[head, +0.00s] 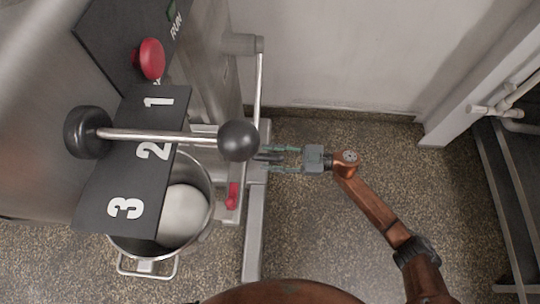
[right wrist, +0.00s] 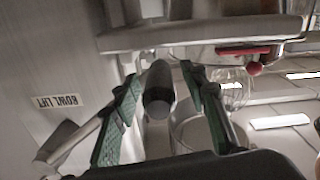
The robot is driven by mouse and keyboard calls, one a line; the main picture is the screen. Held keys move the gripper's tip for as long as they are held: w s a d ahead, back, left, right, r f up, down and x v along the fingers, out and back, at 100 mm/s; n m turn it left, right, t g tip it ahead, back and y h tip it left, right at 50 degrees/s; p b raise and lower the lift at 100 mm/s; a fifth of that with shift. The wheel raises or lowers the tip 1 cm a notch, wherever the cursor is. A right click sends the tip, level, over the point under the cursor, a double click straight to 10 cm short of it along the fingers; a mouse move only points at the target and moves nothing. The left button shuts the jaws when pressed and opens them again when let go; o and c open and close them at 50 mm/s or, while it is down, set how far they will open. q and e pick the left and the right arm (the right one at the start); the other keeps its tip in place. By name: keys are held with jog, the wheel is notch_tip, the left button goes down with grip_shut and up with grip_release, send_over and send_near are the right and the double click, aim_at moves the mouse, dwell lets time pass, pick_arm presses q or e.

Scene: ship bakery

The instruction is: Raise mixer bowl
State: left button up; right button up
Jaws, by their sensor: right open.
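The steel mixer bowl (head: 203,228) sits low on the mixer at the left of the head view, with something pale inside. It has a wire handle at its front and is partly hidden by the speed plate. My right gripper (head: 267,159) is open at the mixer's right side. Its two green fingers (right wrist: 160,76) stand on either side of a dark cylindrical grip (right wrist: 159,95), with visible gaps. A "BOWL LIFT" label (right wrist: 59,101) is on the steel panel in the right wrist view. My left gripper is not in view.
The speed lever's black knob (head: 238,141) juts out just left of my right gripper. A red stop button (head: 151,58) and a red part (head: 232,196) are on the mixer. A dark rack (head: 505,190) stands at the right. The speckled floor between is clear.

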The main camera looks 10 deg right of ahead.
jog(key=shift+c, duration=0.4)
grip_shut()
